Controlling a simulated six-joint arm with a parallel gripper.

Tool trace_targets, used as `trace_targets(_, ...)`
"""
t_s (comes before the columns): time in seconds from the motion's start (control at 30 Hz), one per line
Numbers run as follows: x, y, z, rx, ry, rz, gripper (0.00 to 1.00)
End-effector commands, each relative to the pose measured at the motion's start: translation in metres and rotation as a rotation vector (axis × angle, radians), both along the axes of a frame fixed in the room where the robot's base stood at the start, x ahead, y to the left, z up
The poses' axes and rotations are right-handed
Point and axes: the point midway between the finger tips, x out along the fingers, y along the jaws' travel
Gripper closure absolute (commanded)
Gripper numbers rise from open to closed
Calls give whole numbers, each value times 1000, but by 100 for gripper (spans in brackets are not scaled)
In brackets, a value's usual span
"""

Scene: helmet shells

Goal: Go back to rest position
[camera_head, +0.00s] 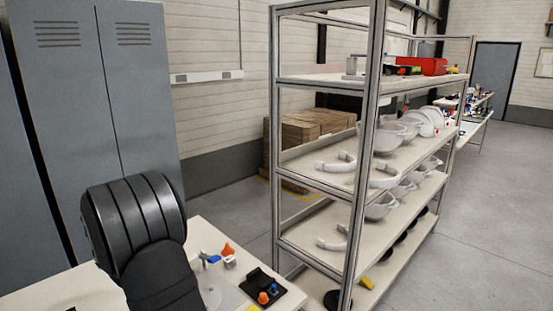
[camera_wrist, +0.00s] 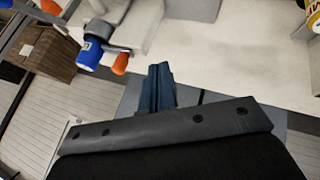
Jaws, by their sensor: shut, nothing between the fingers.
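My gripper (camera_wrist: 158,88) shows in the wrist view as two dark blue fingers side by side. They are shut with nothing between them, over the edge of a pale tabletop (camera_wrist: 225,70). White helmet shells (camera_head: 388,138) stand on the shelves in the head view, with curved white pieces (camera_head: 335,163) at the near end. My black ribbed arm fills the lower left of the head view, and my gripper cannot be made out there.
A metal-framed rack (camera_head: 365,150) stands right of the table (camera_head: 205,235). A black tray (camera_head: 272,285) holds orange and blue parts. A blue part (camera_wrist: 90,52) and an orange part (camera_wrist: 121,64) are beyond my fingers. Grey lockers (camera_head: 80,100) stand behind my arm.

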Motion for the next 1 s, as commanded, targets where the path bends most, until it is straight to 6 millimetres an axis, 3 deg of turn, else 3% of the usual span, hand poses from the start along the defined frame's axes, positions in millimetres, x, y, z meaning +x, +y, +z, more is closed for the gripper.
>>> trace_targets(0.07,-17,4,12,2,-4,6,100)
trace_targets(0.6,-70,-9,86,2,-3,4,100)
trace_targets(1.0,-53,-19,104,-155,2,163,100)
